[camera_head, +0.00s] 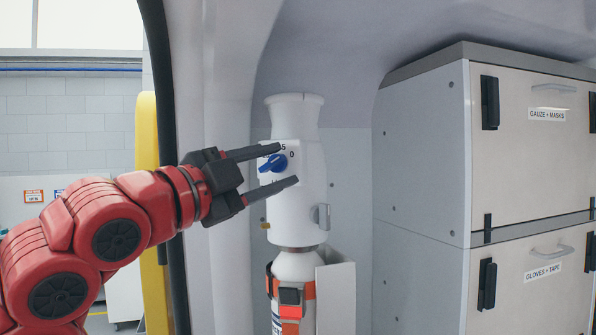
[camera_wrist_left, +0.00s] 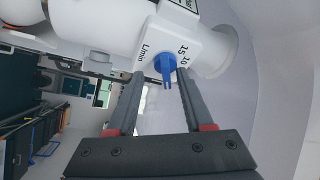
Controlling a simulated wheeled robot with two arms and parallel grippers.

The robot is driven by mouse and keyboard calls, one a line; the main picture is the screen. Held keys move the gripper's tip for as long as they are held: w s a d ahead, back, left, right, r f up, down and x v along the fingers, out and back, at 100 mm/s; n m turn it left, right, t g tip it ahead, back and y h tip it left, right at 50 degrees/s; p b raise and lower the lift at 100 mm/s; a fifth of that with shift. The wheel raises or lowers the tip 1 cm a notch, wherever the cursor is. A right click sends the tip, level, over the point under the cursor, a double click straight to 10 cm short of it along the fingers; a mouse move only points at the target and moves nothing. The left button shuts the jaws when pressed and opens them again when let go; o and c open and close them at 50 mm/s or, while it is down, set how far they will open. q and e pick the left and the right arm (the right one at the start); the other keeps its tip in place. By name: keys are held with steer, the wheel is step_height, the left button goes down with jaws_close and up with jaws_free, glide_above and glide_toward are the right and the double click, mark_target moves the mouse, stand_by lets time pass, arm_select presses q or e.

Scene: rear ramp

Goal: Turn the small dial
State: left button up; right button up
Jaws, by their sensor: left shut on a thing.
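The small blue dial (camera_head: 271,162) sits on a white valve box (camera_head: 315,175) at the top of a white cylinder, with printed numbers around it. My left gripper (camera_head: 287,164) reaches in from the left, one dark finger above the dial and one below. In the left wrist view, the blue dial (camera_wrist_left: 166,66) lies between the two fingertips (camera_wrist_left: 160,72) of my left gripper, which is shut on it. The markings "L/min", "15" and "10" show beside it. My right gripper is not in view.
The cylinder (camera_head: 295,265) stands strapped by an orange band in a wall recess. Grey cabinets (camera_head: 425,150) with drawers labelled gauze, masks, gloves and tape stand to the right. A yellow post (camera_head: 149,210) and a dark door edge are at the left.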

arm_select(q)
steer(key=shift+f, duration=0.15)
steer(key=shift+s+a+f, duration=0.15)
steer(key=shift+s+a, duration=0.05)
steer(key=b+v, duration=0.2)
steer(key=v, duration=1.4)
steer(key=shift+s+d, duration=0.25)
steer(key=shift+d, duration=0.1)
